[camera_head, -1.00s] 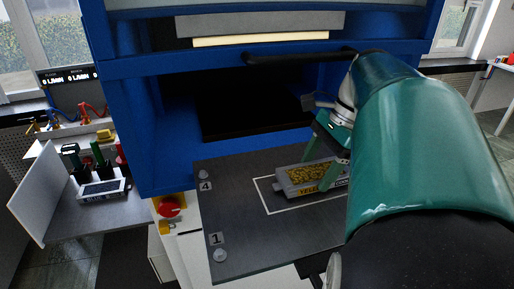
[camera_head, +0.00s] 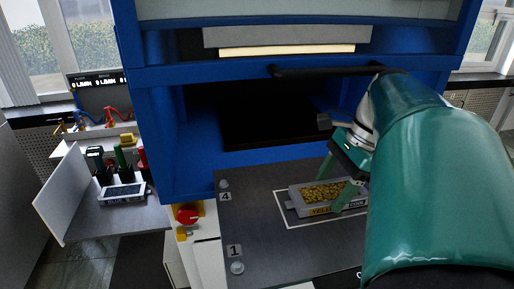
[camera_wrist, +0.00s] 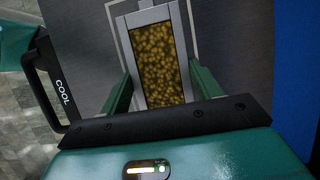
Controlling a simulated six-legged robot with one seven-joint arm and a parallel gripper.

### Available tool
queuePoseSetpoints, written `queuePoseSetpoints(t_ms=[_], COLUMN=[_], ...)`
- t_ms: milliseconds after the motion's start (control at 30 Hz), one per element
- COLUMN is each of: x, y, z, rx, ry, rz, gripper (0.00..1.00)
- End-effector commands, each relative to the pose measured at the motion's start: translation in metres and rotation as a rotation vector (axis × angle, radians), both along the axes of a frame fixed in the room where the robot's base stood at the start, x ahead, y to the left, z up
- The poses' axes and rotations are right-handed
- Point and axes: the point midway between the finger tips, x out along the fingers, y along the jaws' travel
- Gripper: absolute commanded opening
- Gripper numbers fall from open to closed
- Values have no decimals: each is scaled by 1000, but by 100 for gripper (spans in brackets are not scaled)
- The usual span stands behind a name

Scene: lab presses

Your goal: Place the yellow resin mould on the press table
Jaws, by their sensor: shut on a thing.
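The yellow resin mould (camera_head: 324,194) is a grey tray filled with yellow granules, with a yellow label on its front. It sits at the white outlined rectangle on the dark grey press table (camera_head: 262,236). My gripper (camera_head: 338,182) comes from the right and is shut on the mould, with a green finger at each side. In the wrist view the mould (camera_wrist: 158,62) lies between the two green fingers (camera_wrist: 160,88), within the white outline. Any small gap between mould and table cannot be made out.
The blue press (camera_head: 160,110) with a dark opening stands behind the table. A black bar (camera_head: 320,71) crosses its front. A red emergency button (camera_head: 187,215) is left of the table. The table's left part is clear.

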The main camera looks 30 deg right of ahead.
Motion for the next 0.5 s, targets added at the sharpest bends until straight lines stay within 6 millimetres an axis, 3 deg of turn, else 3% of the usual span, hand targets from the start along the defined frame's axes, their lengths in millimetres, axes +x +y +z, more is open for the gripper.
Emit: queuePoseSetpoints(t_ms=[167,200,300,500], x=[1,1,0,1], y=[2,1,2,2], z=[-2,-3,-3,-3], rx=[-1,-1,-1,-1], ry=[-1,-1,-1,-1], rz=[1,1,1,1], gripper=[23,67,85,85])
